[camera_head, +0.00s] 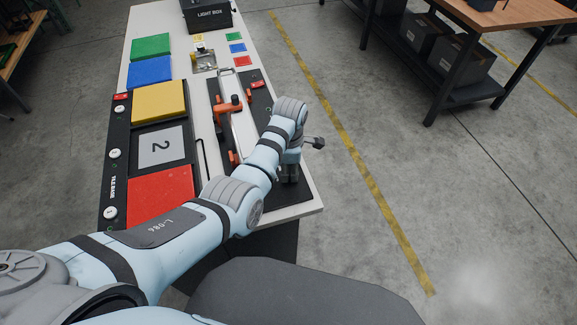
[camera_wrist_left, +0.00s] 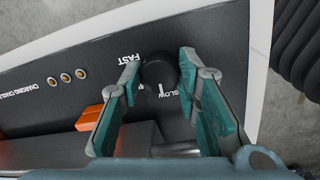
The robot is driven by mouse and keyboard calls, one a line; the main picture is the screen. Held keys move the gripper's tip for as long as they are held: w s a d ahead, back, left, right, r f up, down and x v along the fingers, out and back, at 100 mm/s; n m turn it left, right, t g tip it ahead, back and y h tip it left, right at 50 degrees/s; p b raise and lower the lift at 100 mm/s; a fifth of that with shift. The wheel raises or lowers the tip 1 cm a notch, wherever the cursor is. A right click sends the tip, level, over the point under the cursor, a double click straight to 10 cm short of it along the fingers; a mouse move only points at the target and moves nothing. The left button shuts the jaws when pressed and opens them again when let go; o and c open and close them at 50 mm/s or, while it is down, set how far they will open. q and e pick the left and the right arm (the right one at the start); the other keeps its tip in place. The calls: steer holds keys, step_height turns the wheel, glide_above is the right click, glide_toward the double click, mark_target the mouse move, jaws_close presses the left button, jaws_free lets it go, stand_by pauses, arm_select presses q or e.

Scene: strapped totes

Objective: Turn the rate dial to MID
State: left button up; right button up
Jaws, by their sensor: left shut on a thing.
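The rate dial (camera_wrist_left: 158,68) is a round black knob on a dark panel (camera_wrist_left: 205,45) in the left wrist view. The words FAST and SLOW are printed beside it, and other lettering between them is partly hidden. A short white mark shows at the knob's lower edge, near SLOW; I cannot tell exactly which label it points at. My left gripper (camera_wrist_left: 160,62) is shut on the dial, with one teal finger on each side of it. In the head view my left gripper (camera_head: 290,171) is over the bench's near right corner, and my wrist hides the dial there.
An orange part (camera_wrist_left: 91,117) and charging cradle sockets (camera_wrist_left: 66,78) lie left of the dial. On the white bench (camera_head: 309,205), orange clamps (camera_head: 232,104) and coloured squares stand nearby. Open floor lies right.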

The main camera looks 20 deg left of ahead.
arm_select(q)
steer(key=shift+s+d+m+p, duration=0.1)
steer(key=shift+s+m+p, duration=0.1)
steer(key=shift+m+p, duration=0.75)
steer(key=m+p, duration=0.1)
steer(key=m, duration=0.1)
steer(key=shift+f+m, duration=0.1)
steer(key=shift+m, duration=0.25)
steer(key=m+p, duration=0.1)
steer(key=m, duration=0.2)
steer(key=shift+h, duration=0.3)
steer(key=shift+s+f+m+p, duration=0.15)
steer(key=shift+m+p, duration=0.35)
steer(key=shift+m, duration=1.2)
steer(key=o, duration=1.2)
steer(key=shift+w, duration=0.2)
steer(key=shift+r, duration=0.25)
